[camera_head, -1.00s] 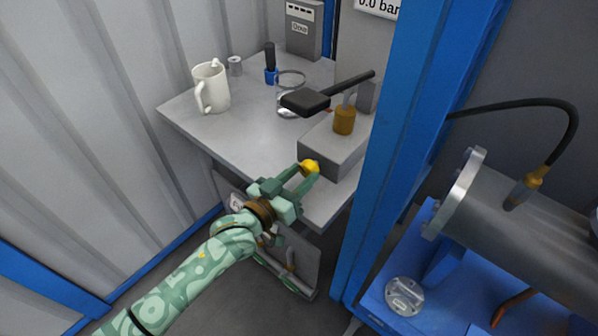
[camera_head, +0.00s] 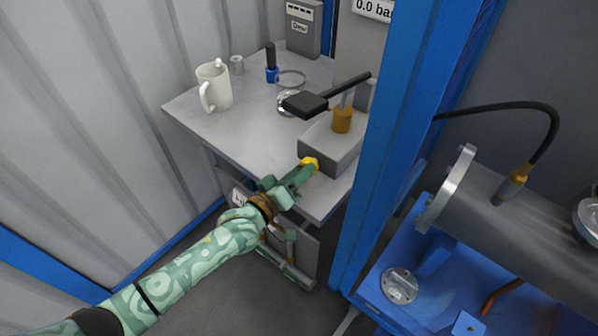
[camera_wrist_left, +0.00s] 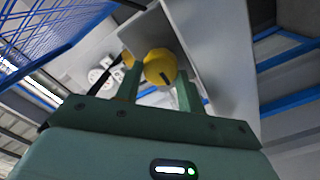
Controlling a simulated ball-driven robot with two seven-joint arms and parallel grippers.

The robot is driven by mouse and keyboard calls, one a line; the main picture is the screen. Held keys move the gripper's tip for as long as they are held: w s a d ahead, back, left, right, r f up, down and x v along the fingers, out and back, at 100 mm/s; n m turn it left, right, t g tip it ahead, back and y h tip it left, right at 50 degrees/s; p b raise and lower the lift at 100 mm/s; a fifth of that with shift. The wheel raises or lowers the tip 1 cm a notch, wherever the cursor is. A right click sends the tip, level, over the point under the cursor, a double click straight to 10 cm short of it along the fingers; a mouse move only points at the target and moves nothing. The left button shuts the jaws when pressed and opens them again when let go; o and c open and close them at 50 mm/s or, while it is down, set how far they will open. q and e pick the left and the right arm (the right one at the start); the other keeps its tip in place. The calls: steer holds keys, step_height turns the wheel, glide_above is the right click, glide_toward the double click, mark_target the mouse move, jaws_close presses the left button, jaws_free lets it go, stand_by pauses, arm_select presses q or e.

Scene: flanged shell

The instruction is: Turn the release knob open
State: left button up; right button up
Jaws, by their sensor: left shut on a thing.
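The yellow release knob (camera_head: 309,163) sits on the near side of the grey pump block (camera_head: 322,152) on the bench. My left gripper (camera_head: 305,168) is shut on the knob, with its green arm coming in from the lower left. In the left wrist view the round yellow knob (camera_wrist_left: 160,68) lies between the two green fingers (camera_wrist_left: 157,85), and a dark slot mark shows on its face. My right gripper is not in view.
A white mug (camera_head: 214,87) stands on the bench (camera_head: 237,133) at left. A blue post (camera_head: 385,140) rises close on the right, beside a flanged grey shell (camera_head: 500,205).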

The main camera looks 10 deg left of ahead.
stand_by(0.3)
arm_select(q)
steer(key=o, duration=1)
steer(key=shift+c, duration=0.2)
steer(key=shift+f, duration=0.2)
